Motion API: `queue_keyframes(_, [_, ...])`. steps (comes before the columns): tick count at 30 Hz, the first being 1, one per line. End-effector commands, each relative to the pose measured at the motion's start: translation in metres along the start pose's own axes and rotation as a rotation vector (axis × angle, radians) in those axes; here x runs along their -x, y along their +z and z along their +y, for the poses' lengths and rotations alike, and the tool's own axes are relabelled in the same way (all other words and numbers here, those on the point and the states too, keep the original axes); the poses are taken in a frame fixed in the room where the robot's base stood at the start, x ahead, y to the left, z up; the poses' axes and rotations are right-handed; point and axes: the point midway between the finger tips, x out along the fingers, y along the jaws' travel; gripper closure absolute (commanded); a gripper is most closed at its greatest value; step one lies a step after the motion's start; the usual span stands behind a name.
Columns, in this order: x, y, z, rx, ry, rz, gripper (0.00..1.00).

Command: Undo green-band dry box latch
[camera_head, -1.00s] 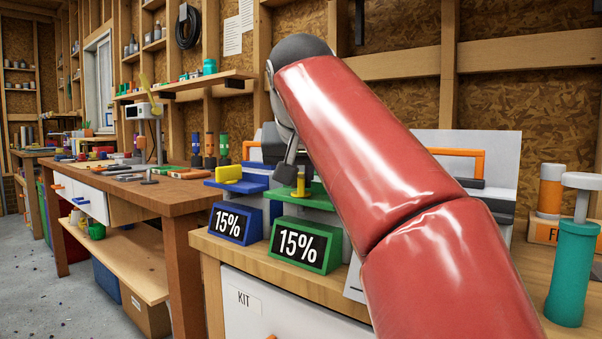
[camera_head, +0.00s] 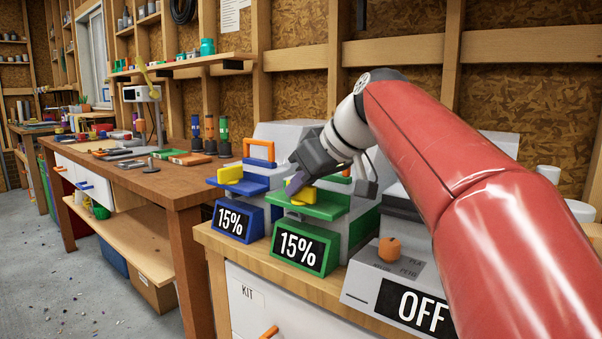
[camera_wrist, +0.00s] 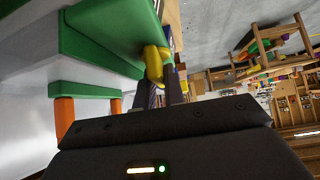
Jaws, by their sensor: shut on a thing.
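The green-band dry box (camera_head: 334,208) stands on the bench with a green front panel reading 15%. Its yellow latch (camera_head: 303,212) is on the green band at the front. My gripper (camera_head: 294,187) reaches it from above and is shut on the latch. In the wrist view the yellow latch (camera_wrist: 153,64) shows at the fingertips (camera_wrist: 163,80), beside the green band (camera_wrist: 112,30). The fingers cover part of the latch, so its exact angle is hard to tell.
A blue-band dry box (camera_head: 238,187) with its own yellow latch (camera_head: 230,174) stands close on the left. A grey unit reading OFF (camera_head: 385,280) with an orange knob (camera_head: 389,251) stands close on the right. A wooden workbench (camera_head: 165,190) is further left.

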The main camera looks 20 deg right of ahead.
Motion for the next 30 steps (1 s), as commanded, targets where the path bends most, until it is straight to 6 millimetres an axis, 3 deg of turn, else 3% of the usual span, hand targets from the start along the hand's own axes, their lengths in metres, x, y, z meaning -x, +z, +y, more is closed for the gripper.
queue_keyframes(22, [-0.0012, 0.0006, 0.0000, 0.062, -0.062, -0.003, 1.00])
queue_keyframes(23, [-0.0012, 0.0006, -0.0001, 0.062, -0.062, -0.004, 0.87])
queue_keyframes(27, [-0.0010, 0.0006, 0.0000, 0.062, -0.062, -0.003, 0.68])
queue_keyframes(30, [-0.0008, 0.0005, 0.0000, 0.062, -0.062, -0.003, 0.67])
